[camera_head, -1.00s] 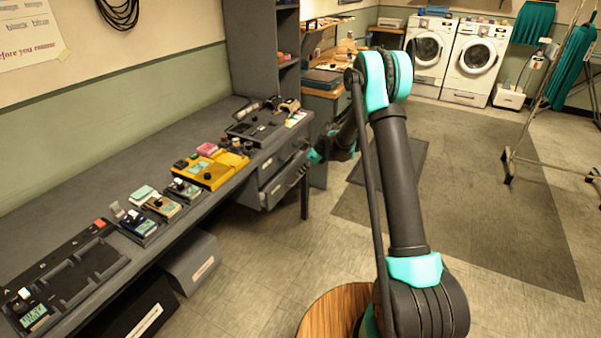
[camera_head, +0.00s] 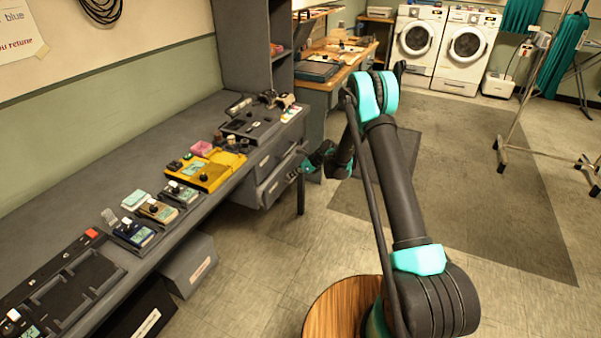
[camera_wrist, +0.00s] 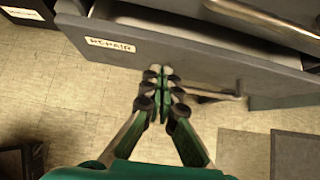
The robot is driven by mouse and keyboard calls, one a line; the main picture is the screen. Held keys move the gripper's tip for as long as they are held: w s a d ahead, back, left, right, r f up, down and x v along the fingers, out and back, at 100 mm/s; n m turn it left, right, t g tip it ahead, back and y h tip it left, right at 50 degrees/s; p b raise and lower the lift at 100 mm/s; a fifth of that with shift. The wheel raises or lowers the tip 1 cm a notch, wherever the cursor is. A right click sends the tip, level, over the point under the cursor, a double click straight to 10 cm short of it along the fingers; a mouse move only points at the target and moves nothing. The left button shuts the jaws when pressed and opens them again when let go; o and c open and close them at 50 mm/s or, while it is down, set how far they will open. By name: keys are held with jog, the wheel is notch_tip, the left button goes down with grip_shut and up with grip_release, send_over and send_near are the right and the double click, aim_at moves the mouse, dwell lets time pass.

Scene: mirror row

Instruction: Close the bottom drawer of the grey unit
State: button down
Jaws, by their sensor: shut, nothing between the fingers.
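The grey unit (camera_head: 257,163) hangs under the right end of the long grey desk. Its bottom drawer (camera_head: 279,183) stands partly out, its front ahead of the drawer above. In the head view my gripper (camera_head: 301,172) is right by the drawer front.
Several devices, including a yellow one (camera_head: 210,170), lie on the desk (camera_head: 110,160). A desk leg (camera_head: 301,194) stands near my gripper. Grey and black boxes sit under the desk to the left. The floor (camera_head: 255,260) in front is open. Washing machines stand at the back.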

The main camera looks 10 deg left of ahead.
aim_at(279, 172)
jog(key=shift+w+a, duration=0.25)
jog(key=shift+a, duration=0.4)
jog(key=shift+w+a, duration=0.2)
jog(key=shift+a, duration=0.45)
jog(key=a, duration=0.2)
jog(key=w+a, duration=0.1)
jog(key=a, duration=0.1)
jog(key=shift+w, duration=0.2)
